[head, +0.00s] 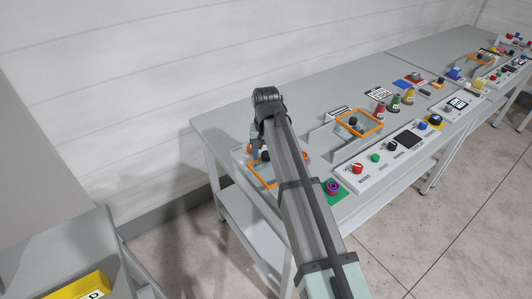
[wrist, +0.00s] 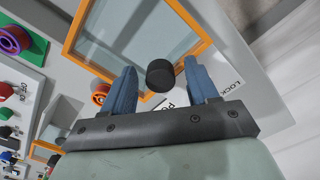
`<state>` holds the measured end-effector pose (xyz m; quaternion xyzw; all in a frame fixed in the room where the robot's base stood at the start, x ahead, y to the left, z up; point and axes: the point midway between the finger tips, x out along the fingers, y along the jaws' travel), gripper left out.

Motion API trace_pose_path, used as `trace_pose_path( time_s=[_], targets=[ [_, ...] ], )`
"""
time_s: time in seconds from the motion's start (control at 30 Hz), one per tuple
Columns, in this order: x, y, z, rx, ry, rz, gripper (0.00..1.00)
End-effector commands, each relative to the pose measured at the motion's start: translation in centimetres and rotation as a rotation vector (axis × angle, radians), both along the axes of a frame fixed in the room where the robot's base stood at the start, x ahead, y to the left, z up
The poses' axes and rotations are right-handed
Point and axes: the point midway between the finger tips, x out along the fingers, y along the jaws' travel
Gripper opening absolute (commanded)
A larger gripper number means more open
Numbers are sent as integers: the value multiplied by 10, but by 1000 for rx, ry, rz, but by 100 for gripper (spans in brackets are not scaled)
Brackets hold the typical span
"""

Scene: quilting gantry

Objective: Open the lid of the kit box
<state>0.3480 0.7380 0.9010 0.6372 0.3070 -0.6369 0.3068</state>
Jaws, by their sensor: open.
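An orange-framed clear panel (wrist: 68,48), which looks like a lid, fills the upper part of the wrist view. It also shows in the head view (head: 262,180), partly hidden by my arm. I cannot read a label that names it as the kit box. A black round knob (wrist: 161,76) stands near its edge. My gripper (wrist: 160,68) is open, with one blue finger on each side of the knob. Gaps show between the knob and both fingers. In the head view my gripper (head: 257,146) points down at the panel; its fingertips are partly hidden.
A purple ring on a green plate (head: 332,190) lies right of the arm. A control strip (head: 356,183) with knobs runs along the front edge. A yellow box (head: 78,288) is at lower left.

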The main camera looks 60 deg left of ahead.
Motion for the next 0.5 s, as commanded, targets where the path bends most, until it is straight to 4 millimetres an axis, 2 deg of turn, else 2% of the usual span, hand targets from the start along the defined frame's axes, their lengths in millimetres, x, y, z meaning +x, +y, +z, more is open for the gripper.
trace_pose_path(
  time_s=[0.07, 0.5],
  targets=[
    [0, 0, 0, 0, 0, 0, 59],
    [0, 0, 0, 0, 0, 0, 18]
  ],
)
